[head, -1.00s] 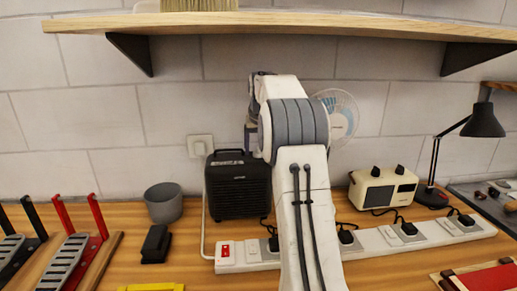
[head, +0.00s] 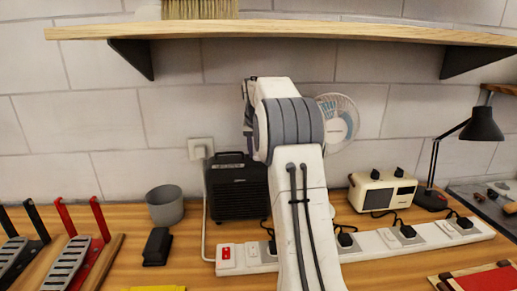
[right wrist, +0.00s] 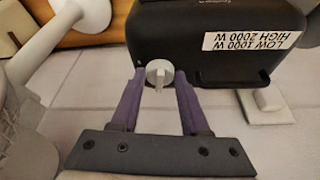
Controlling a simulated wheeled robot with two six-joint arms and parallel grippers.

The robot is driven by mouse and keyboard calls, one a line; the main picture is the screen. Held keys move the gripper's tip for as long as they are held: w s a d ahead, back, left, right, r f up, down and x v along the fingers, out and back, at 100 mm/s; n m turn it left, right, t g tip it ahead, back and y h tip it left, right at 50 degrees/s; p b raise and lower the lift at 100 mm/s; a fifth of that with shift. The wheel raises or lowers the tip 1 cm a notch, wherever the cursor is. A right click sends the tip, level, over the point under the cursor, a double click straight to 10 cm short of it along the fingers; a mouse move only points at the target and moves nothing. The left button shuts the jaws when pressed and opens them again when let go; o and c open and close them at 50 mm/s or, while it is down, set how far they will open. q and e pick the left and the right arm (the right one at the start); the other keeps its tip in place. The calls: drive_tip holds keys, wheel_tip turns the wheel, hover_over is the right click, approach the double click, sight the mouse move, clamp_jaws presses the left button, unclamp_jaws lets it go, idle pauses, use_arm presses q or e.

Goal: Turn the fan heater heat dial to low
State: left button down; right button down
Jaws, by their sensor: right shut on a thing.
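The fan heater (head: 238,188) is a black box at the back of the bench, partly hidden by my right arm in the head view. The right wrist view shows the heater (right wrist: 205,35) upside down, with a white label (right wrist: 256,31) reading "LOW 1000 W" and "HIGH 2000 W". The pale round heat dial (right wrist: 158,68) sits at the heater's edge. My right gripper (right wrist: 157,82) has its two purple fingers on either side of the dial, shut on it. The dial's exact setting cannot be read. My left gripper is not in view.
A white power strip (head: 368,243) with plugs and a red switch runs in front of the heater. A grey cup (head: 165,205) and a black block (head: 157,246) stand left of it. A white fan (head: 338,120) and cream radio (head: 382,191) are to the right. A wooden shelf (head: 300,27) hangs above.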

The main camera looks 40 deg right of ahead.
drive_tip(key=m+p, duration=0.1)
drive_tip(key=m+g+h+p, duration=0.1)
drive_tip(key=m+p, duration=0.2)
drive_tip(key=m, duration=0.1)
drive_tip(key=shift+w+a+r+g, duration=0.15)
drive_tip(key=shift+w+r+g, duration=0.15)
drive_tip(key=shift+g, duration=0.1)
drive_tip(key=m+p, duration=0.2)
drive_tip(key=m+g+p, duration=0.1)
drive_tip(key=m+p, duration=0.1)
drive_tip(key=shift+w+f+m+g+h, duration=0.1)
drive_tip(key=shift+w+m+g+h, duration=0.05)
drive_tip(key=shift+m+g+h, duration=0.2)
drive_tip(key=shift+f+m+p, duration=0.1)
drive_tip(key=shift+m+p, duration=0.35)
drive_tip(key=shift+p, duration=0.1)
drive_tip(key=shift+c, duration=1.9)
unclamp_jaws()
drive_tip(key=v, duration=0.7)
drive_tip(key=shift+b, duration=0.35)
drive_tip(key=shift+w+a, duration=0.1)
drive_tip(key=shift+a, duration=0.05)
